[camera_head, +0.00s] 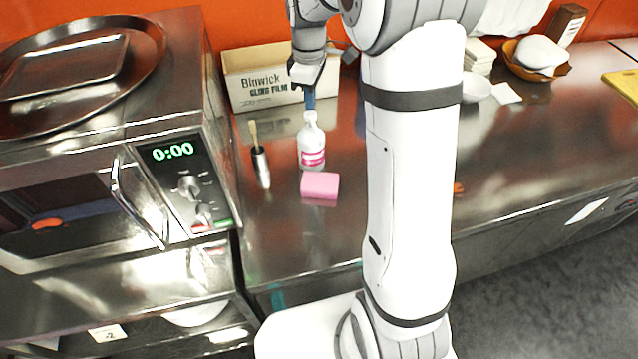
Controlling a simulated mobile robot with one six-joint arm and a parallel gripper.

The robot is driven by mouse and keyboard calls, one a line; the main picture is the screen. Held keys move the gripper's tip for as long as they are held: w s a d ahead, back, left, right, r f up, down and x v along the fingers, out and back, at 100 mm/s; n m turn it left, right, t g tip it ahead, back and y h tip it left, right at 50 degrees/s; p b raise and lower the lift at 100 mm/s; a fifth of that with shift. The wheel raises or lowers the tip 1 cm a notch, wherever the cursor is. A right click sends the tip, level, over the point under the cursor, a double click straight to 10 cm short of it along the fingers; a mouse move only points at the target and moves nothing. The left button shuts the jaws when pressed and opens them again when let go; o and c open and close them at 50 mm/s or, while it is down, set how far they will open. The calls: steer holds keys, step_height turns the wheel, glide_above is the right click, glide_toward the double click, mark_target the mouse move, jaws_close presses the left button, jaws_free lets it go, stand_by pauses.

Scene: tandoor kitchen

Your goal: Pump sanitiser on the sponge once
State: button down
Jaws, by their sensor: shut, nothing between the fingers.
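A white sanitiser bottle (312,146) with a pink label stands upright on the steel counter. A pink sponge (320,186) lies flat on the counter just in front of the bottle. My gripper (310,104) points down directly above the bottle's top, its blue fingers shut and empty. The fingertips hide most of the pump head. I cannot tell whether they touch it.
A cling film box (262,80) is behind. A steel oven (110,130) is at left. Bowls, including a wooden one (522,82), are at the back right. Counter (300,235) in front of the sponge is clear.

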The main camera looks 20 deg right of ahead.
steer(key=shift+r, duration=0.1)
stand_by(0.4)
step_height(320, 180, up, 6)
steer(key=p, duration=0.4)
stand_by(0.5)
steer(key=s+m+t+b, duration=0.3)
steer(key=s+m, duration=0.9)
steer(key=s, duration=1.4)
steer(key=shift+s+b, duration=0.15)
steer(key=shift+b, duration=0.15)
